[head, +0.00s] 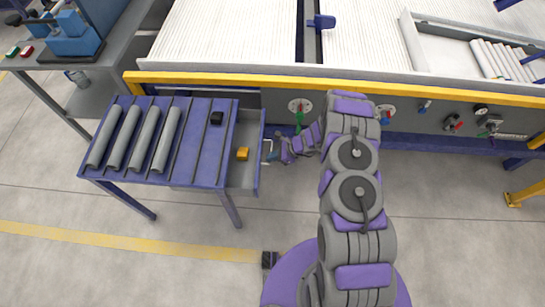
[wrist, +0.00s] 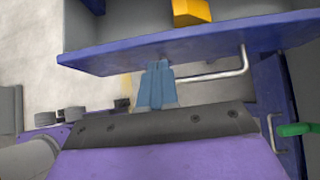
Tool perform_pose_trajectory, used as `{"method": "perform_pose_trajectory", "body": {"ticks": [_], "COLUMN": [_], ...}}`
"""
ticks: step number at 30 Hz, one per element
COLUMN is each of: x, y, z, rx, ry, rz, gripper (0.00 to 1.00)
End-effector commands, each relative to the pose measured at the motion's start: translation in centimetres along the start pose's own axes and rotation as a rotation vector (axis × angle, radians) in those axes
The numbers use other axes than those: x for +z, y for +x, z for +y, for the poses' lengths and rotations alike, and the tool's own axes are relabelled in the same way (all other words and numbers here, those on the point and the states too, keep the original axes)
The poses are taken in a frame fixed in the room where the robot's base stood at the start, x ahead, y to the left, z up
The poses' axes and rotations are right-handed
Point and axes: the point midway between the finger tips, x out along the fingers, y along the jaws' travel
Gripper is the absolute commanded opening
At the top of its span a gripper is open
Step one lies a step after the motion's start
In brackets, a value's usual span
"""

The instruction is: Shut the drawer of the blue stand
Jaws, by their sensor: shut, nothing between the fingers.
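The blue stand (head: 207,148) is at the left in the head view, with its drawer (head: 245,170) pulled out at its right side. A small yellow block (head: 242,154) lies inside the drawer; it also shows in the wrist view (wrist: 190,12). The drawer's blue front panel (wrist: 170,42) has a grey handle (wrist: 235,68). My gripper (head: 271,154) is shut and empty, at the drawer front beside the handle. In the wrist view, its blue fingers (wrist: 157,82) point at the front panel; I cannot tell whether they touch it.
Several grey pipes (head: 134,138) and a small black block (head: 216,118) lie on the stand's top. A large machine with a yellow rail (head: 230,81) and valves runs behind. A grey bench (head: 75,62) with a blue vise stands at the back left. The floor in front is clear.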

Motion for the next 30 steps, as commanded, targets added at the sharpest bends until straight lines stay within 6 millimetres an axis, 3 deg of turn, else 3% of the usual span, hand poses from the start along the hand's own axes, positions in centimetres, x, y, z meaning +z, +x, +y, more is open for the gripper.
{"method": "perform_pose_trajectory", "body": {"ticks": [5, 21, 30], "x": [0.7, 8.3, 9.1], "y": [0.9, 8.5, 9.1], "z": [0.0, 0.1, 0.1], "rx": [0.003, 0.003, 0.002], "ry": [-0.003, -0.004, -0.001], "rz": [0.003, -0.001, 0.001], "gripper": [0.0, 0.0, 0.0]}}
